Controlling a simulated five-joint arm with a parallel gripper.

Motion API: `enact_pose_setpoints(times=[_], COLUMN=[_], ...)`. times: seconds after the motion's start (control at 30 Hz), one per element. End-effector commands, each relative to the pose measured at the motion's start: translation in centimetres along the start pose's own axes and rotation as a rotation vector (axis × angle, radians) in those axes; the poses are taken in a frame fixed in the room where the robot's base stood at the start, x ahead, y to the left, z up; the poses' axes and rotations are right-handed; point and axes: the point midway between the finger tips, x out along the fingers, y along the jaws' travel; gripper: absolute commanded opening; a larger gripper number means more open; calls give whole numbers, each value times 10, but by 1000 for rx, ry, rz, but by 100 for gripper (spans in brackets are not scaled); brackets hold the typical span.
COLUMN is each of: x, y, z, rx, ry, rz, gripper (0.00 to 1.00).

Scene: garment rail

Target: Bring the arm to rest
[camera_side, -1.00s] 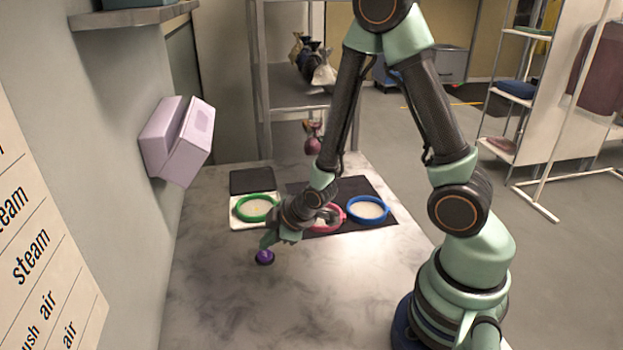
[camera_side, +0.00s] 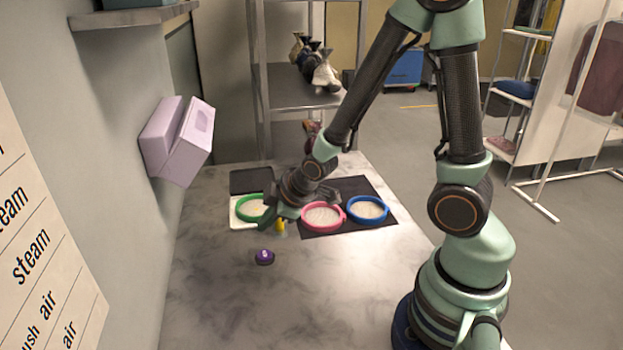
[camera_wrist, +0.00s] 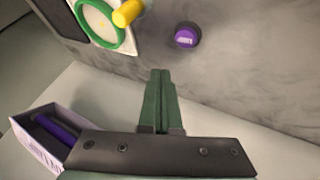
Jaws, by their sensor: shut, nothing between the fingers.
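My gripper (camera_side: 279,214) is above the marble counter in the side view, near the green-rimmed round dish. In the wrist view my gripper (camera_wrist: 160,75) has its two green fingers pressed together with nothing between them. A small purple round object (camera_side: 264,257) lies on the counter in front of my gripper; it also shows in the wrist view (camera_wrist: 187,36). A yellow peg-like piece (camera_side: 281,227) shows just below the fingers in the side view, and in the wrist view (camera_wrist: 127,13) beside the green ring. Whether it stands on the counter is unclear.
The green-rimmed dish (camera_side: 243,209) sits on a white pad. A pink-rimmed dish (camera_side: 323,217) and blue-rimmed dish (camera_side: 367,210) sit on a dark mat (camera_side: 333,229). A lilac box (camera_side: 178,140) is on the left wall. The front counter (camera_side: 290,310) is clear.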

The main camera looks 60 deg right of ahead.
Motion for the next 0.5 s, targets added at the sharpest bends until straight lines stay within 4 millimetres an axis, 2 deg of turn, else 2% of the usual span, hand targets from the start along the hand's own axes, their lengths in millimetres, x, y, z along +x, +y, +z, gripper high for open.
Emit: enact_pose_setpoints(times=[0.17,0.3,0.5], x=[-31,-68,-126], y=[14,22,26], z=[-17,-27,-31], rx=[123,263,463], ry=[-8,-32,-73], rz=[-6,-21,-37], gripper=[0,0,0])
